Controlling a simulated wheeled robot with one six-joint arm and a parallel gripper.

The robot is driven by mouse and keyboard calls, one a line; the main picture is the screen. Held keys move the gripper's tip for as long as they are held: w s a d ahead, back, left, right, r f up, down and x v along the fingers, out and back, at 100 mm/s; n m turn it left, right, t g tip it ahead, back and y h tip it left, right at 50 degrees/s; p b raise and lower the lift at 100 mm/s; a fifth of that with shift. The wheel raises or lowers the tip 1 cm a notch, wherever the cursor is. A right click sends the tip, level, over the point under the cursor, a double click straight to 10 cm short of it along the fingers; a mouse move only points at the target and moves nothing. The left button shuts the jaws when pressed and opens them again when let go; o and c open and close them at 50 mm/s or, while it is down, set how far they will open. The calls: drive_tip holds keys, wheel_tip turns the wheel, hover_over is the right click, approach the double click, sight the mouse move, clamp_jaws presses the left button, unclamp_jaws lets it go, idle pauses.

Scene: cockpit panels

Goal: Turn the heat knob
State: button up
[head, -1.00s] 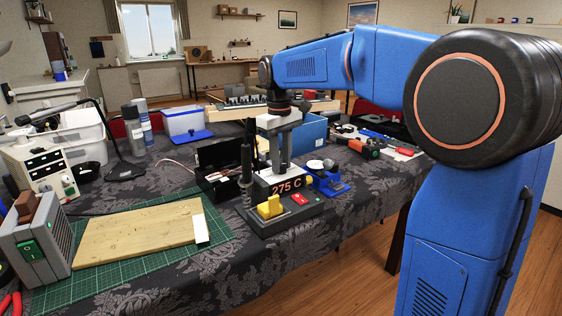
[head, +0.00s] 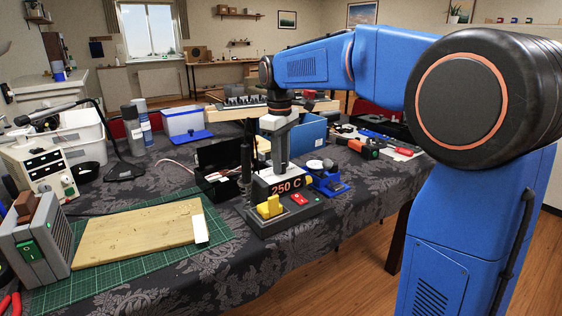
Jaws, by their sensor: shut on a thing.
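The soldering station (head: 276,217) stands near the table's front edge, its display (head: 287,187) reading 250 C. A yellow piece (head: 270,207) and a red button (head: 299,199) are on its front. My gripper (head: 281,168) points straight down at the top of the station, just behind the display. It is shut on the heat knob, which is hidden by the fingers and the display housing.
A black soldering iron (head: 246,165) stands upright just left of my gripper. A blue holder (head: 326,180) is close on the right. A dark open box (head: 217,170) and a blue bin (head: 306,134) are behind. A wooden board (head: 138,234) lies on a green mat (head: 110,277) at left.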

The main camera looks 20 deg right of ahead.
drive_tip(key=o, duration=1)
drive_tip(key=shift+o, duration=0.2)
wheel_tip(320, 180, up, 18)
drive_tip(key=shift+s+a+f, duration=0.2)
drive_tip(key=shift+f, duration=0.05)
